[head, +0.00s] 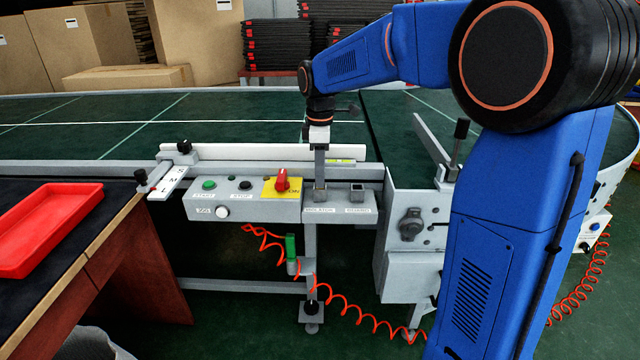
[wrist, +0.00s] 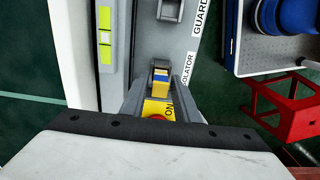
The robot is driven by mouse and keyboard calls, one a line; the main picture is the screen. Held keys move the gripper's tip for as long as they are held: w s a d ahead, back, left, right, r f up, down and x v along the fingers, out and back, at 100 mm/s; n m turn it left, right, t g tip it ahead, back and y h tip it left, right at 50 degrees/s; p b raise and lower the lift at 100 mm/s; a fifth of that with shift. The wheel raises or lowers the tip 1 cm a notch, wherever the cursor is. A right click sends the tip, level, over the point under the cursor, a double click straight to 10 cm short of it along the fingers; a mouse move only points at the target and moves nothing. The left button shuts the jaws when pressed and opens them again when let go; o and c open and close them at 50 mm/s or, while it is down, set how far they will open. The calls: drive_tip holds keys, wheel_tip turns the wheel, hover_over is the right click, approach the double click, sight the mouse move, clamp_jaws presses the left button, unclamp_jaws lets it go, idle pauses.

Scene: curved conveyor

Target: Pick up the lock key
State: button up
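The lock key is likely the small blue, white and yellow piece (wrist: 160,77) at the isolator lock in the wrist view. In the head view the isolator lock is mostly hidden behind my gripper (head: 320,186). My gripper (wrist: 163,82) points down there, its grey fingers on either side of the piece in the wrist view. The fingers look apart, and I see no clear contact with the piece. The guard lock (head: 357,193) stands just to the right of my gripper; it also shows in the wrist view (wrist: 169,10).
The control box (head: 245,208) carries a red rotary switch (head: 282,180) on a yellow plate, left of my gripper. A white rail (head: 250,151) runs behind it. A grey guard housing (head: 412,235) stands to the right. A red tray (head: 45,228) lies on the left table.

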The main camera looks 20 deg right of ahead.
clamp_jaws()
